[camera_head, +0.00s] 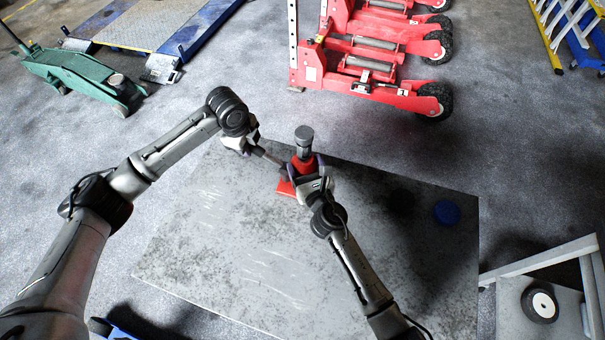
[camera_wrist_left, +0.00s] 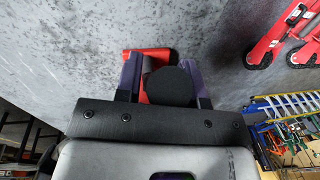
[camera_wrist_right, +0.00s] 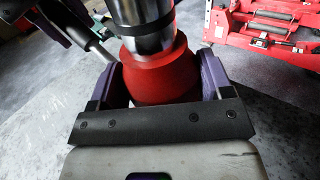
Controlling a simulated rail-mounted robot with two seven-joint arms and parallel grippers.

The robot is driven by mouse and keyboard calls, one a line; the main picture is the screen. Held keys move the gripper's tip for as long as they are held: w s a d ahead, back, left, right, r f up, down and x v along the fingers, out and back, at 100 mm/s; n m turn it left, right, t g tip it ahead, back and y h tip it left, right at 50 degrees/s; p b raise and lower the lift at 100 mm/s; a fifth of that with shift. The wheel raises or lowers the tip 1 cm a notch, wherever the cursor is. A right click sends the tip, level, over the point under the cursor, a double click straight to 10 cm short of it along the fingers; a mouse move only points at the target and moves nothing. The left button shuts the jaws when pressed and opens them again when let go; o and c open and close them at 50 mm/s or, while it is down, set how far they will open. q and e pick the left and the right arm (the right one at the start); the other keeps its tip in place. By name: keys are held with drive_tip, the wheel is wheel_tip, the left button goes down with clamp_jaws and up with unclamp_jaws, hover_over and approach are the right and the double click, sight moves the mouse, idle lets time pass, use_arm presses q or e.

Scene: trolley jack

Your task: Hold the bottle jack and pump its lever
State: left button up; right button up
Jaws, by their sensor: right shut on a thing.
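The red bottle jack (camera_head: 304,160) stands upright on a grey plate, with its grey top showing above my right gripper. My right gripper (camera_head: 308,174) is shut on the jack's red body (camera_wrist_right: 160,78), one finger on each side in the right wrist view. The lever (camera_head: 270,158) sticks out from the jack to the left, towards my left gripper (camera_head: 254,148). In the left wrist view the left fingers stand apart, with the lever's dark round end (camera_wrist_left: 170,86) between them and a gap at the left finger. The jack's red base shows behind it.
A red machine with wheels (camera_head: 375,65) stands behind. A green trolley jack (camera_head: 80,75) is at the far left. A grey frame (camera_head: 540,258) stands at the right.

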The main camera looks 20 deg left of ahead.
use_arm(q)
drive_tip(key=o, duration=0.3)
drive_tip(key=r, duration=0.4)
drive_tip(key=s+r, duration=0.1)
drive_tip(key=r, duration=0.3)
drive_tip(key=s+r, duration=0.1)
drive_tip(key=r, duration=0.3)
drive_tip(key=shift+a, duration=0.3)
